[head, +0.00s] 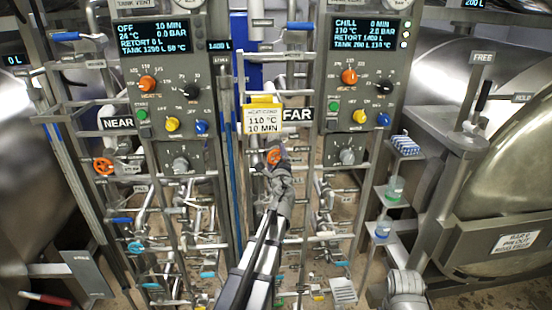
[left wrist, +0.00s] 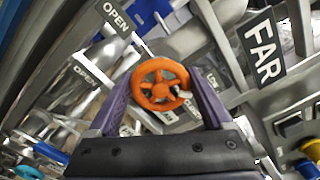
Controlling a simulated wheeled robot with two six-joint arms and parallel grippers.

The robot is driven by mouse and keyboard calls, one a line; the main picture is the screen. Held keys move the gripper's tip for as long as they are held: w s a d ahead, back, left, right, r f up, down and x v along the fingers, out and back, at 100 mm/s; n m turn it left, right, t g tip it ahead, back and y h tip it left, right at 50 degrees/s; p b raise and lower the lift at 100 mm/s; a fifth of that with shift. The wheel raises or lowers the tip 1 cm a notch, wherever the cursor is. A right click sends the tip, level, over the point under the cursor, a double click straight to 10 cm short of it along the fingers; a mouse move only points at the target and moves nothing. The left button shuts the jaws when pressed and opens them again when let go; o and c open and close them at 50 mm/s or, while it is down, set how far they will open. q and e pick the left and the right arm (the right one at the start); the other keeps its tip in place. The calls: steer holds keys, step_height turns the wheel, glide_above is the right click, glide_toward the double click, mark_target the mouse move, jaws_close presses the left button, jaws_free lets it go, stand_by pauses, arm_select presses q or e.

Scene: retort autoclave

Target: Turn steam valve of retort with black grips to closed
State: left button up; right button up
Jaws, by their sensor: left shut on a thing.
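An orange handwheel valve (head: 274,156) sits beside the FAR sign (head: 298,114), in front of the right-hand panel's pipework. My left gripper (head: 277,164) is at this wheel, its arm coming up from below. In the left wrist view the orange wheel (left wrist: 160,85) lies between the two fingers of my left gripper (left wrist: 158,95), which are shut on it at its sides. OPEN tags (left wrist: 116,16) show near the wheel; other tags behind it are partly hidden by the fingers. A black-gripped lever (head: 483,96) stands by the right-hand retort (head: 515,160). My right gripper is not in view.
A second orange handwheel (head: 104,166) sits under the NEAR sign (head: 117,123). Pipes and blue-handled levers crowd both sides of my left arm. A red-gripped lever (head: 45,299) shows at bottom left. The right control panel (head: 365,80) reads CHILL, 110 °C, 2.0 bar.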

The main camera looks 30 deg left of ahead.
arm_select(q)
steer(key=m, duration=0.4)
steer(key=shift+d+m, duration=0.1)
steer(key=shift+m, duration=0.2)
steer(key=shift+d+m, duration=0.1)
steer(key=shift+m, duration=1.8)
steer(key=o, duration=1.1)
steer(key=shift+o, duration=0.2)
steer(key=v, duration=0.7)
steer(key=shift+s+d, duration=0.2)
steer(key=shift+s, duration=0.1)
